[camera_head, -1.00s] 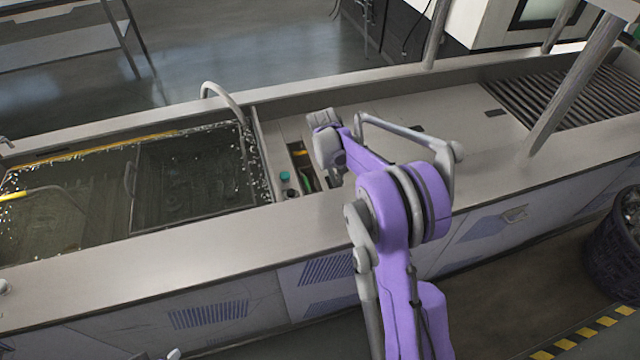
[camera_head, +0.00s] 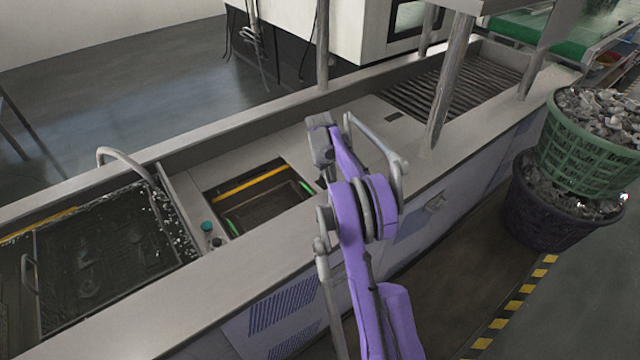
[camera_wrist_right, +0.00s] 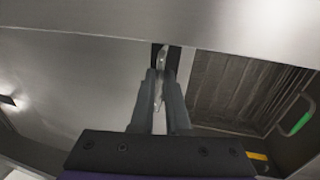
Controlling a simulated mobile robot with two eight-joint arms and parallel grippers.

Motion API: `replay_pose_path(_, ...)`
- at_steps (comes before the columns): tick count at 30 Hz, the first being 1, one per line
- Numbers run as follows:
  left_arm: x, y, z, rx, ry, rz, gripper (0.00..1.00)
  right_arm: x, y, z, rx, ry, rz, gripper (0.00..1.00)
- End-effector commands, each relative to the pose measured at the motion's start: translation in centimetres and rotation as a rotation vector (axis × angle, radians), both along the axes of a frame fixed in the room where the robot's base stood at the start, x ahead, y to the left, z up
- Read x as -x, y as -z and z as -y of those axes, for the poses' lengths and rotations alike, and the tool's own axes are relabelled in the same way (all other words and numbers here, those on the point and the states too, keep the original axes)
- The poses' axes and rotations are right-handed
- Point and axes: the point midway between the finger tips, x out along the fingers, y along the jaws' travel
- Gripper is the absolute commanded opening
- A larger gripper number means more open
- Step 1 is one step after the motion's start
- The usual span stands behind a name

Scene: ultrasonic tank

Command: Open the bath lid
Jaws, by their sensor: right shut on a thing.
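The bath lid (camera_head: 365,112) is a flat steel panel on the long tank's top, right of a rectangular opening (camera_head: 262,205). The opening shows a dark interior, a yellow strip and green-marked parts. My right gripper (camera_head: 322,150) is at the lid's edge beside this opening; its fingertips are hard to see in the head view. In the right wrist view, the gripper (camera_wrist_right: 166,85) is shut on a small metal lid handle (camera_wrist_right: 162,60), with the lid plate (camera_wrist_right: 75,85) to the left and the opening (camera_wrist_right: 235,88) to the right. My left gripper is not in view.
A water-filled bath (camera_head: 100,250) with a curved pipe (camera_head: 128,160) lies at the left. A roller section (camera_head: 450,85) and steel posts (camera_head: 450,75) stand right of the lid. Green and dark baskets (camera_head: 590,140) of scrap stand on the floor at the right.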

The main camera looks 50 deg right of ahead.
Motion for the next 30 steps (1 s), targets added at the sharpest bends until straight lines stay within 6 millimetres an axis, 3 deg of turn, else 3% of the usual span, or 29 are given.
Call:
replay_pose_path(13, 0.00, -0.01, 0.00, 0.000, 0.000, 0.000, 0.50, 0.08, 0.00, 0.47, 0.000, -0.001, 0.000, 0.00)
replay_pose_path(14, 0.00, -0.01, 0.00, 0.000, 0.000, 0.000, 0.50, 0.08, 0.00, 0.46, 0.000, -0.001, 0.000, 0.17)
replay_pose_path(18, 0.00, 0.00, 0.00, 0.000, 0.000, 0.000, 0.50, 0.08, 0.00, 0.44, 0.000, 0.000, 0.000, 0.42)
replay_pose_path(30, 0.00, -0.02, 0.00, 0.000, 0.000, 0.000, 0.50, 0.04, -0.73, 0.28, 0.000, 0.000, 0.000, 0.43)
